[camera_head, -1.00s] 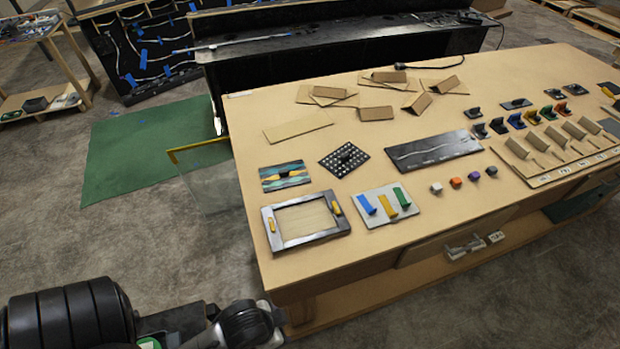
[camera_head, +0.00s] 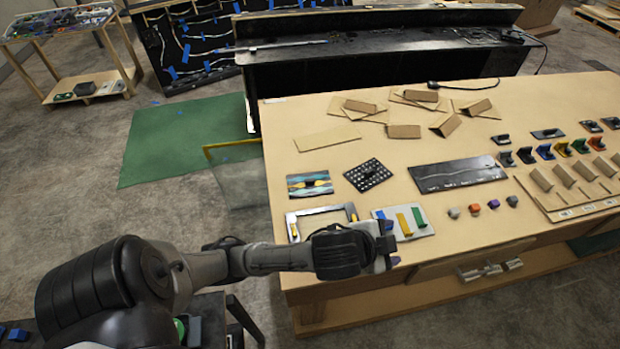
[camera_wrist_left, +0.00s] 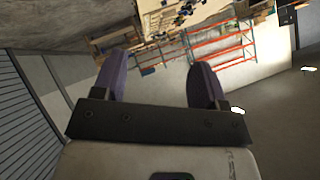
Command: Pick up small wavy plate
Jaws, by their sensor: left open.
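A small plate with a blue, teal and dark wavy pattern (camera_head: 309,184) lies flat near the left edge of the wooden table, with small yellow-orange spots and a dark middle part. My left gripper (camera_head: 388,247) is over the table's front edge, in front and to the right of the wavy plate and well apart from it. In the left wrist view its two purple fingers (camera_wrist_left: 160,80) are spread with nothing between them. My right gripper is not in view.
A grey frame (camera_head: 318,211) lies in front of the wavy plate, partly hidden by my left arm. A black dotted plate (camera_head: 367,174) is to its right. A light plate with coloured bars (camera_head: 380,213) is near my gripper. A bare cardboard sheet (camera_head: 328,139) lies behind.

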